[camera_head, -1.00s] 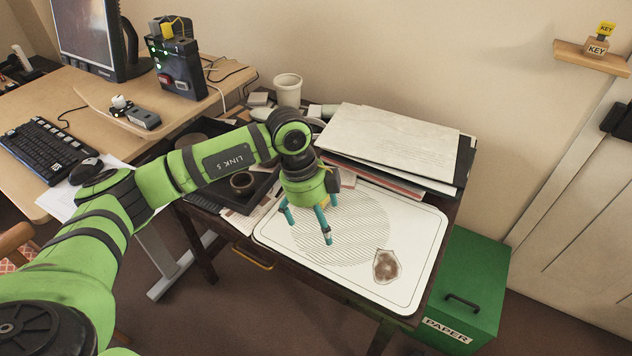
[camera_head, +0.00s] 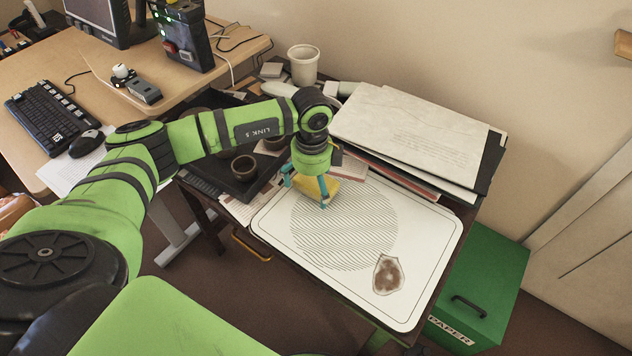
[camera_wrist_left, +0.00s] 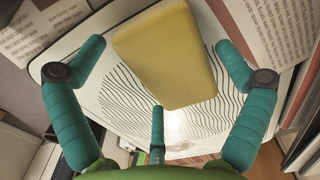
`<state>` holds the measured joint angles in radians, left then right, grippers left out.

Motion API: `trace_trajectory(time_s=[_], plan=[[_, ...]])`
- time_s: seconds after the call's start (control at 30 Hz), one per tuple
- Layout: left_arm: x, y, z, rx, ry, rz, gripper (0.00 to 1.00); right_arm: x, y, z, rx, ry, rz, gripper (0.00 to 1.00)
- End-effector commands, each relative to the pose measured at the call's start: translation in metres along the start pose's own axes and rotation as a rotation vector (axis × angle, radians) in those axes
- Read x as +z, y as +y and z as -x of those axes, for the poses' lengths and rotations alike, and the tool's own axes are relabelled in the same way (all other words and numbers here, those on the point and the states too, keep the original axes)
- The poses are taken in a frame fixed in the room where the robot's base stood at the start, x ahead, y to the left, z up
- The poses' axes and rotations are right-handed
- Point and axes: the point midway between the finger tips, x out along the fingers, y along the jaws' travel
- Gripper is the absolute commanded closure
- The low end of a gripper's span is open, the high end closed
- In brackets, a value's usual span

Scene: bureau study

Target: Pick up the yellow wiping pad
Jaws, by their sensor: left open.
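The yellow wiping pad (camera_head: 318,189) is at the far left part of a white board, partly hidden behind my left gripper (camera_head: 306,193) in the head view. In the left wrist view the pad (camera_wrist_left: 165,52) is a plain yellow block lying between the spread teal fingers of my left gripper (camera_wrist_left: 160,60). Gaps show between the side fingers and the pad, and the gripper is open and holds nothing. Whether the pad touches the board all along its underside is hard to tell. My right gripper is not in view.
The white board (camera_head: 418,248) has a striped circle and a brown stain (camera_head: 388,276) at its near right. A paper stack (camera_head: 410,135) stands behind it. A black tray with a dark cup (camera_head: 244,167) is to the left. A green paper box (camera_head: 480,280) stands at right.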

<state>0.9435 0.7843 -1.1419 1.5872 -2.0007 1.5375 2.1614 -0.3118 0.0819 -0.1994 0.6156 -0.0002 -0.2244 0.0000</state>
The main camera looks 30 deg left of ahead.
Motion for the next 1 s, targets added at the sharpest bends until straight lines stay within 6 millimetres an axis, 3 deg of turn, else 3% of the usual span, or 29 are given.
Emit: trace_trajectory(time_s=[0.23,0.33,0.37,0.77,1.0], plan=[[0.0,0.0,-0.002,0.0,0.0,-0.001,0.0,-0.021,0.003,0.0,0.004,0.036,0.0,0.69],[0.0,0.0,-0.002,0.0,0.0,-0.001,0.4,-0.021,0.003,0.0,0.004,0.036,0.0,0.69],[0.0,0.0,-0.002,0.0,0.0,0.0,0.45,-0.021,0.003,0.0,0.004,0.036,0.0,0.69],[0.0,0.0,-0.001,0.001,0.001,-0.001,0.46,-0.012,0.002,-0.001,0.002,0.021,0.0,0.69],[0.0,0.0,0.021,-0.002,0.0,0.0,0.46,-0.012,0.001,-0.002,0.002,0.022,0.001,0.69]])
